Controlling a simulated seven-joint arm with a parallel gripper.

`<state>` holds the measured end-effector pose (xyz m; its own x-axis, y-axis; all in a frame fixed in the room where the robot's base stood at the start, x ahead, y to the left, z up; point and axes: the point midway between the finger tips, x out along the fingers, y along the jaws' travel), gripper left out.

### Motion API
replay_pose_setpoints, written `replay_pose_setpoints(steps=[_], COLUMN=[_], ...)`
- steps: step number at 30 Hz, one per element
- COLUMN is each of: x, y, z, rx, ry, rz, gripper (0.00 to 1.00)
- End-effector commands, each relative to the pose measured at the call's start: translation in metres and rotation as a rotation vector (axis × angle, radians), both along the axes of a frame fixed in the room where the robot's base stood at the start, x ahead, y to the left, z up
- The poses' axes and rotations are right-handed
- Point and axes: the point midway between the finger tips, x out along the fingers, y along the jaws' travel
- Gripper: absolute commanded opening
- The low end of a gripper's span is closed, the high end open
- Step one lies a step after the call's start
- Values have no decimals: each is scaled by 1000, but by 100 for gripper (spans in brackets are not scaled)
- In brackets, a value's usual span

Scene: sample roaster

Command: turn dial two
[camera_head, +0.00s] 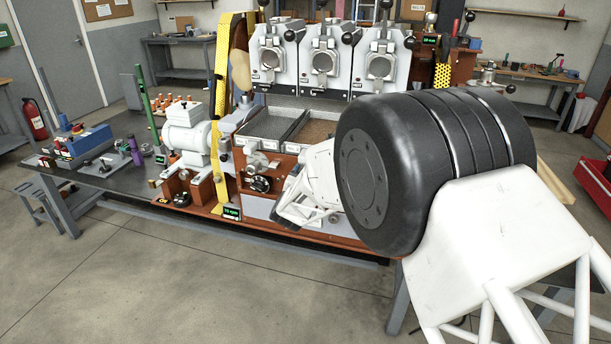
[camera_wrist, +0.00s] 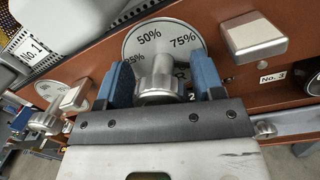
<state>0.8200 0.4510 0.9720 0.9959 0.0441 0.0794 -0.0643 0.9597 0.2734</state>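Dial two (camera_wrist: 150,36) is in the middle of the wrist view. Its round white face reads 50% and 75%, with 25% partly covered. Its metal knob (camera_wrist: 160,76) stands between the two blue fingers of my gripper (camera_wrist: 162,80). The fingers are open, one on each side of the knob, and narrow gaps seem to show beside it. Contact low on the knob cannot be told. Part of a "2" label shows behind the right finger. In the head view my gripper (camera_head: 292,208) is at the roaster's front panel, and my arm hides dial two.
A metal rail (camera_wrist: 292,121) runs along the brown panel's lower edge. The sample roaster (camera_head: 325,58) stands behind. Open floor lies in front.

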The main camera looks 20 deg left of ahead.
Motion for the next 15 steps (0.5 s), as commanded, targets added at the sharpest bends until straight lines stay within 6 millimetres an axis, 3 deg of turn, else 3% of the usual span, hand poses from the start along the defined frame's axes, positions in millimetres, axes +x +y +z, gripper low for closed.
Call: replay_pose_setpoints(steps=[15], x=[-5], y=[0], z=[0], rx=[-1], ry=[0], rz=[1], gripper=[67])
